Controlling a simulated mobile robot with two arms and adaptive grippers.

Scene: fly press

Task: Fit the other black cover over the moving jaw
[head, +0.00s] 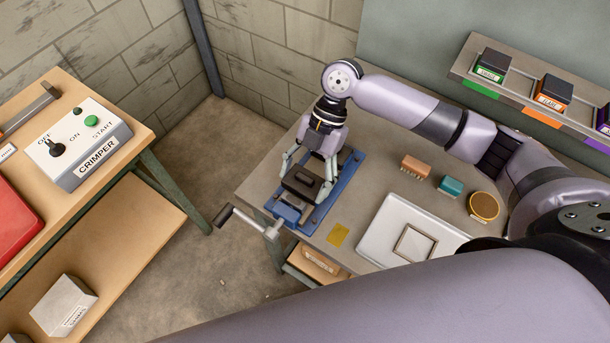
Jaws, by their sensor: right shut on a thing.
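A blue vise (345,185) with a crank handle (248,221) at its near left end sits on the grey table. My right gripper (304,186) points down over the vise, its two fingers shut on a black cover (301,181). The cover is at the near part of the vise, over the moving jaw area. Whether it is seated on the jaw or just above it I cannot tell. Another dark piece (346,155) shows at the far end of the vise, partly hidden behind my gripper. My left gripper is out of view.
Right of the vise are a yellow card (338,235), a white tray (382,247) with a frame, a brown brush (415,167), a teal block (451,186) and a round tin (484,206). A shelf (465,63) holds labelled boxes. A crimper box (80,145) stands on the left bench.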

